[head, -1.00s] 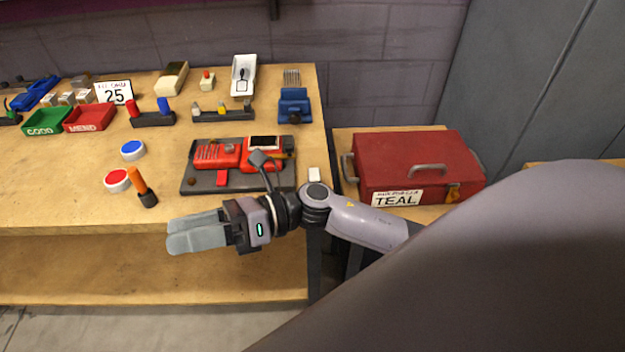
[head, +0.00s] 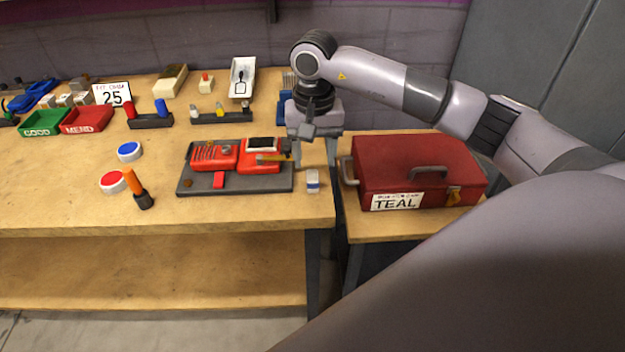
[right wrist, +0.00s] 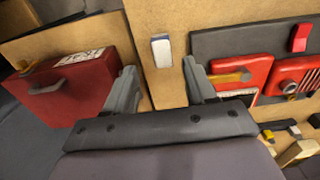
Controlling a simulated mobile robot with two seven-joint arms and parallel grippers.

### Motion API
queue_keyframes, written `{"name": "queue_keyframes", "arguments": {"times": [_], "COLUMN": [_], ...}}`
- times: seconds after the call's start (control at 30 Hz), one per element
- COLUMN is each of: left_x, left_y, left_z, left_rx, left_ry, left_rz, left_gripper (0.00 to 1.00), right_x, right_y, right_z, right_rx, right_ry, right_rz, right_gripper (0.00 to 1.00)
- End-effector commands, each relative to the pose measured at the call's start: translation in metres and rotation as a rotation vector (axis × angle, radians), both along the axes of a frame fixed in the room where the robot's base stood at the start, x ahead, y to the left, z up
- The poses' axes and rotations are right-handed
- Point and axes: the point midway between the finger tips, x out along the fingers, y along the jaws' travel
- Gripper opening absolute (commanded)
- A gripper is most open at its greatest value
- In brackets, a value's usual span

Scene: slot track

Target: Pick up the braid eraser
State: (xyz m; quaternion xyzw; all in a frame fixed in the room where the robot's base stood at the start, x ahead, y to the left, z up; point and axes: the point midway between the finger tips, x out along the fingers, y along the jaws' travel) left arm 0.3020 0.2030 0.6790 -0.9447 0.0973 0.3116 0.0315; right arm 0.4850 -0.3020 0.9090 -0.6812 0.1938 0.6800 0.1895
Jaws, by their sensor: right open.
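A small white eraser with a blue band (head: 313,181) lies on the bench near its right front corner, just right of the grey board. It also shows in the right wrist view (right wrist: 161,50), between and a little beyond the two fingertips. My right gripper (head: 316,158) points down above the bench's right edge, open and empty, behind the eraser in the head view. In the right wrist view its fingers (right wrist: 160,75) are spread to either side, apart from the eraser. My left gripper is not in view.
The grey board (head: 235,186) with red slot-track parts lies close left of the eraser. A red toolbox (head: 420,165) marked TEAL stands on a lower surface to the right. A blue vise is partly hidden behind my right gripper.

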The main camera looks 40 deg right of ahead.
Motion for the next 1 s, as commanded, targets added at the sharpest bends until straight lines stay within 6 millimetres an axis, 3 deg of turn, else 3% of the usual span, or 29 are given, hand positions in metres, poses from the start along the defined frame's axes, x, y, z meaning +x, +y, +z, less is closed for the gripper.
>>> {"name": "queue_keyframes", "arguments": {"times": [0.4,0.67,0.83,1.0], "left_x": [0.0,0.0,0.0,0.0], "left_y": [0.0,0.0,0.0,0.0], "left_z": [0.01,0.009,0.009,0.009], "left_rx": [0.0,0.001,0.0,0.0], "left_ry": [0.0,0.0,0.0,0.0], "left_rz": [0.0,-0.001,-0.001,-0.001], "left_gripper": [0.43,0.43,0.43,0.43], "right_x": [-0.001,-0.001,-0.001,-0.001], "right_y": [0.005,0.005,0.005,0.005], "right_z": [-0.053,-0.056,-0.056,-0.055], "right_rx": [0.005,0.006,0.006,0.007], "right_ry": [0.002,0.0,0.0,-0.001], "right_rz": [-0.001,0.0,-0.001,-0.001], "right_gripper": [0.55,0.55,0.03,0.0]}}
